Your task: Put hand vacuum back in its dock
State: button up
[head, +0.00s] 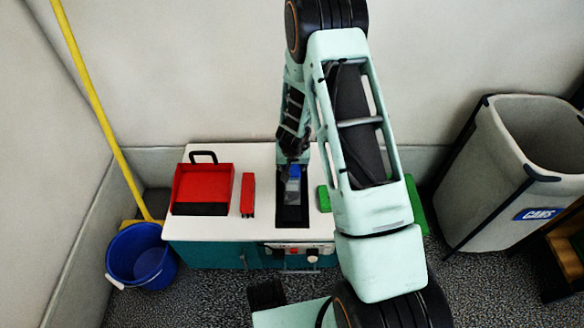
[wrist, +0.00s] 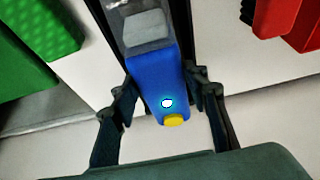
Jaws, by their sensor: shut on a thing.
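The hand vacuum (head: 294,184) has a blue body, a clear grey nose and a yellow button. In the wrist view, the vacuum (wrist: 158,82) lies lengthwise between the fingers of my gripper (wrist: 166,78), which is shut on its blue body. In the head view, my gripper (head: 293,158) holds it from above, partly hidden by my arm. The dock (head: 292,216) is a long black recess in the white counter top. The vacuum is lined up over the recess's far part, nose toward the near end. I cannot tell whether it touches the recess floor.
A red dustpan (head: 203,184) and a red brush (head: 248,194) lie left of the dock on the counter (head: 268,160). A green object (head: 324,198) lies close on its right. A blue bucket (head: 141,255) and a grey bin (head: 500,170) stand on the floor.

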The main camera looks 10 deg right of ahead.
aim_at(293, 179)
jog(key=shift+w+r, duration=0.1)
jog(key=shift+r, duration=0.05)
jog(key=o, duration=1.3)
jog(key=shift+c, duration=0.2)
jog(key=shift+r, duration=0.15)
jog(key=p+v, duration=0.4)
jog(key=v, duration=0.7)
jog(key=shift+s+r, duration=0.25)
jog(key=shift+r, duration=0.05)
